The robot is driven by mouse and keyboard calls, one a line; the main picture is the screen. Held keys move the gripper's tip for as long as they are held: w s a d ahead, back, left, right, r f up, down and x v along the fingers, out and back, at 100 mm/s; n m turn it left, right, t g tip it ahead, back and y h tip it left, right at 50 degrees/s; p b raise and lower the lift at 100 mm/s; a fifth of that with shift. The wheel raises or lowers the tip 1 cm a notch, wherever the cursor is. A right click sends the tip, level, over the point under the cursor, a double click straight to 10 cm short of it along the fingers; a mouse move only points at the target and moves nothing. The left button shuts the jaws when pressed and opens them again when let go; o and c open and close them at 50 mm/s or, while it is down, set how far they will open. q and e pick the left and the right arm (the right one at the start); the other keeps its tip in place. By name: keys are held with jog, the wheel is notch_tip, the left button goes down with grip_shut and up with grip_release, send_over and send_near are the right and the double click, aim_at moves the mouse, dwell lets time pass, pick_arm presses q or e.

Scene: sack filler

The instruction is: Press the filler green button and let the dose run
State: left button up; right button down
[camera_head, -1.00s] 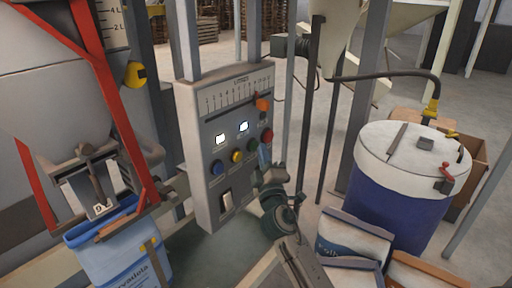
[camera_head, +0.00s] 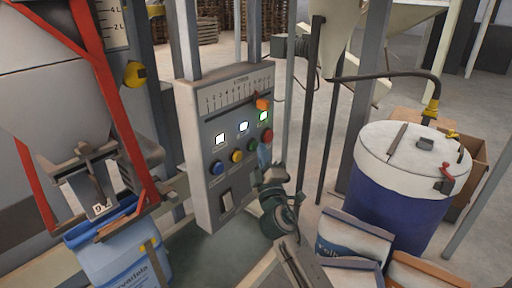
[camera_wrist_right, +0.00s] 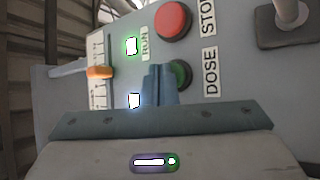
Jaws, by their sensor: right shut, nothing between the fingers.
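The grey control panel (camera_head: 205,190) faces me in the head view. It has a blue button (camera_head: 217,167), a yellow button (camera_head: 236,156) and a red button (camera_head: 267,135). My right gripper (camera_head: 264,154) is shut and empty, with its tips at the panel. In the right wrist view the gripper tips (camera_wrist_right: 160,75) are at the green button (camera_wrist_right: 181,75) labelled DOSE and partly cover it; whether they touch it I cannot tell. The lamp (camera_wrist_right: 131,46) by the RUN label is lit. A blue sack (camera_head: 105,258) hangs under the filler spout (camera_head: 90,185). My left gripper is out of view.
A slider with an orange knob (camera_head: 262,104) is on the panel's upper part. A blue drum with a white lid (camera_head: 405,165) stands at the right, with sacks (camera_head: 345,238) in front. Grey posts rise behind the panel.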

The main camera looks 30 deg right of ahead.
jog(key=shift+s+d, duration=0.25)
jog(key=shift+s, duration=0.4)
jog(key=s, duration=0.1)
jog(key=s+d+b, duration=0.1)
jog(key=s, duration=0.1)
jog(key=s+d, duration=0.1)
jog(key=s, duration=0.1)
jog(key=shift+s+d, duration=0.15)
jog(key=shift+s, duration=0.1)
dwell(0.5)
